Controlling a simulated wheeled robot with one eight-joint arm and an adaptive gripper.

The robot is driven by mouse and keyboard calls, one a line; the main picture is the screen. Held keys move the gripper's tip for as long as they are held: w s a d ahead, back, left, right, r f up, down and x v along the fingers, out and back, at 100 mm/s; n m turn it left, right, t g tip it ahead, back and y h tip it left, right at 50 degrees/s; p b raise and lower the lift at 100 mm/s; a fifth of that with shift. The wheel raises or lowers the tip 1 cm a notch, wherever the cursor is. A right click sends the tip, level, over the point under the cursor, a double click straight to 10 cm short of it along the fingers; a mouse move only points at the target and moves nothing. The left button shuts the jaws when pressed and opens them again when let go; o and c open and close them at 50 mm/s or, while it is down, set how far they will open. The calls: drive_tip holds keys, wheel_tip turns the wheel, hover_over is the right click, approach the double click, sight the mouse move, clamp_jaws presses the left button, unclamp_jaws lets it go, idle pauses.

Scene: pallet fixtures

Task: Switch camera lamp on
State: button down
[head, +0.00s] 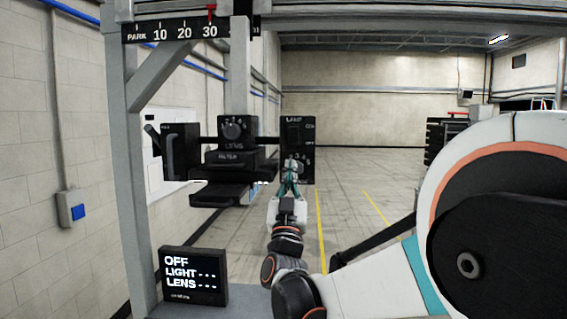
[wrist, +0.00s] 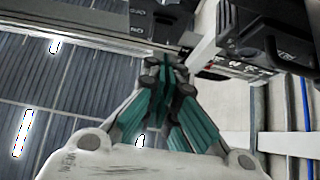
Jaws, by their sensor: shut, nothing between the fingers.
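The black lamp panel (head: 299,132) stands at the right end of the camera rig, labelled LAMP at the top with ON and OFF marks along its right side. A numbered dial shows on its lower part, partly hidden by my gripper. My gripper (head: 291,166) points up in front of the panel's lower part, its teal fingers closed and empty. In the wrist view, the shut fingertips (wrist: 166,72) are below a dark panel edge (wrist: 130,18); I cannot tell whether they touch it. The switch position is unclear. The display (head: 193,275) reads OFF, LIGHT and LENS with dashes.
The lens box (head: 232,130) with a round dial hangs left of the lamp panel, above a black tray (head: 222,193). A black handle block (head: 181,152) is further left. A grey post (head: 133,170) and a numbered scale (head: 180,31) frame the rig. Open floor lies behind.

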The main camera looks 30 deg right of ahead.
drive_tip(key=shift+s+a+f, duration=0.1)
drive_tip(key=shift+s+f, duration=0.1)
drive_tip(key=shift+f, duration=0.3)
drive_tip(key=shift+s+a+f, duration=0.1)
drive_tip(key=shift+s+f, duration=0.1)
drive_tip(key=shift+f, duration=0.3)
drive_tip(key=s+a+f+n+g+y+b, duration=0.15)
drive_tip(key=a+f+y+b, duration=0.3)
drive_tip(key=f, duration=0.45)
drive_tip(key=s+a+f+n+g+y+b, duration=0.1)
drive_tip(key=a+f+n+g+y+b, duration=0.15)
drive_tip(key=a+f+y+b, duration=0.4)
drive_tip(key=s+a+f+n+g+y+b, duration=0.1)
drive_tip(key=a+f+n+y+b, duration=0.15)
drive_tip(key=f, duration=0.85)
drive_tip(key=s+a+f+g+b, duration=0.1)
drive_tip(key=s+f+g+b, duration=0.3)
drive_tip(key=s+f, duration=0.6)
drive_tip(key=s+a+f+g+y+b, duration=0.1)
drive_tip(key=s+f+g+b, duration=0.4)
drive_tip(key=s+f, duration=0.6)
wheel_tip(320, 180, down, 7)
drive_tip(key=shift+s+a+g+b, duration=0.3)
drive_tip(key=shift+a+b, duration=0.35)
drive_tip(key=shift+b, duration=0.55)
